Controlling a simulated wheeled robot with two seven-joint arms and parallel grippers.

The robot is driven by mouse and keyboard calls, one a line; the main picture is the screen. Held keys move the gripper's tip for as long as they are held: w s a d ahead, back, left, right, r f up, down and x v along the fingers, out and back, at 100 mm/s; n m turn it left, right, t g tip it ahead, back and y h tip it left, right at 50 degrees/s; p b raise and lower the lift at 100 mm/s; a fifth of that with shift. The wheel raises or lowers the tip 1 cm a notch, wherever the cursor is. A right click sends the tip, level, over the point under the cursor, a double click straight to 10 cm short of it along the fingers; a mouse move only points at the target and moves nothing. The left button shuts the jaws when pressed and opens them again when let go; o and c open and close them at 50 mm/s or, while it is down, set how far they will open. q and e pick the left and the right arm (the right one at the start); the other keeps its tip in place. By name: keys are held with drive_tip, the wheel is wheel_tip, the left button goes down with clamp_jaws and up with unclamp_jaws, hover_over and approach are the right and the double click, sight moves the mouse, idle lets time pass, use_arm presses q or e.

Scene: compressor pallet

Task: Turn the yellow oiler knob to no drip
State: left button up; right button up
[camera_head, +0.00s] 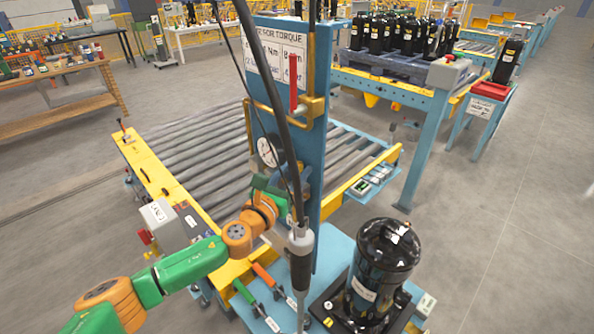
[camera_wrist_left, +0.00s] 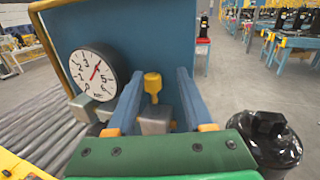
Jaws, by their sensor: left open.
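The yellow oiler knob (camera_wrist_left: 152,84) shows in the left wrist view, upright above a grey metal block (camera_wrist_left: 154,121) in front of the blue panel. My left gripper (camera_wrist_left: 157,79) is open, its two blue fingers on either side of the knob with visible gaps. I cannot tell how deep the knob lies between them. In the head view my left gripper (camera_head: 280,184) is at the blue post, below the round gauge, partly behind a black hose. The knob is hidden there. My right gripper is not in view.
A white dial gauge (camera_wrist_left: 93,72) sits just left of the knob. A black hose with a hanging tool (camera_head: 300,262) passes in front of the post (camera_head: 320,120). A black compressor (camera_head: 382,262) stands at lower right. Rollers (camera_head: 195,150) lie behind my arm.

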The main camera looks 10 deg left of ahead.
sight(295, 168)
use_arm(q)
drive_tip(key=shift+s+a+f, duration=0.3)
drive_tip(key=shift+s+a, duration=0.25)
drive_tip(key=shift+s+a+f, duration=0.3)
drive_tip(key=shift+s+a, duration=0.2)
drive_tip(key=shift+s, duration=0.05)
drive_tip(key=s, duration=0.4)
drive_tip(key=shift+r, duration=0.3)
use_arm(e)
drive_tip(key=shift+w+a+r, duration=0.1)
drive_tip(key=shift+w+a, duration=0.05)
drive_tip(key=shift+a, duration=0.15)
use_arm(q)
drive_tip(key=b+v, duration=0.2)
drive_tip(key=v, duration=0.5)
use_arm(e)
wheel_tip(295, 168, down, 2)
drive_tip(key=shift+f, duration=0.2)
